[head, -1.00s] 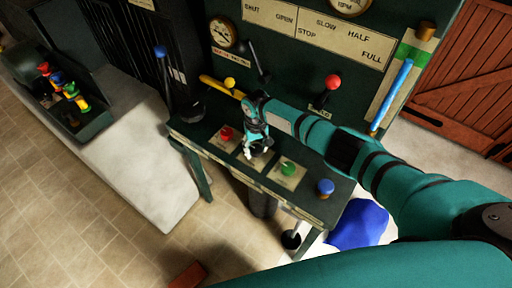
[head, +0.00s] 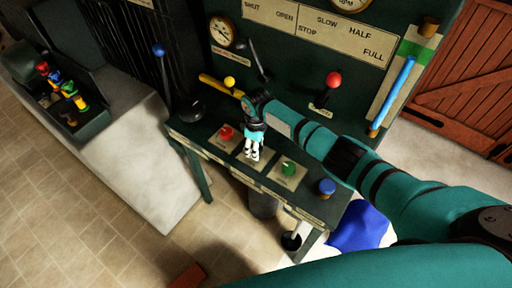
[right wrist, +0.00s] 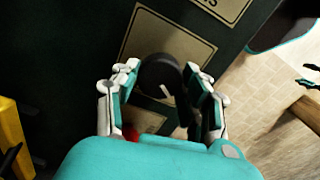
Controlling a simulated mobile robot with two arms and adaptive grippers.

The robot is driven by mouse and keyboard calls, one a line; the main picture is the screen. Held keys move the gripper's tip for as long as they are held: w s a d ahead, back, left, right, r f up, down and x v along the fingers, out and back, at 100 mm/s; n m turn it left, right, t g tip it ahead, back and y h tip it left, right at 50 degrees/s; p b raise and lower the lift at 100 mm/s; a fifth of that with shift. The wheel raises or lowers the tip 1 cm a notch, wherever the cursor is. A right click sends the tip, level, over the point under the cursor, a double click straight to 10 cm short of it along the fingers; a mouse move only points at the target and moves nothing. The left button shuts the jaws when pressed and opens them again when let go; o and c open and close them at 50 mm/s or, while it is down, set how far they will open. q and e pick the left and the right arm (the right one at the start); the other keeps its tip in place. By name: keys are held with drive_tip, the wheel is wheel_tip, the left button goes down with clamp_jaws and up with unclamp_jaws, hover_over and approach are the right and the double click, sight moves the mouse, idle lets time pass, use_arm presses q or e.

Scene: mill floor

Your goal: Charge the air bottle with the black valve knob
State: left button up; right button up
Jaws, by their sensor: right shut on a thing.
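The black valve knob (right wrist: 158,76) sits on a cream label plate, between the red and green knobs on the green bench. In the right wrist view it lies between the fingertips of my right gripper (right wrist: 165,88), which is shut on it. In the head view my right gripper (head: 252,154) covers the knob. A dark cylinder (head: 263,206) stands below the bench; I cannot tell if it is the air bottle. At the right edge of the right wrist view are small dark and teal tips, perhaps my left gripper (right wrist: 311,76); its state is unclear.
Beside the black knob are a red knob (head: 226,132) and a green knob (head: 288,168); a blue knob (head: 326,187) is at the bench's right end. Tiled floor lies in front.

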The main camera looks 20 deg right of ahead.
drive_tip(key=n, duration=0.5)
drive_tip(key=shift+n+b, duration=0.3)
drive_tip(key=shift+b, duration=0.05)
idle(0.5)
drive_tip(key=o, duration=1.2)
drive_tip(key=shift+r, duration=0.15)
wheel_tip(320, 180, up, 12)
drive_tip(key=shift+f, duration=0.1)
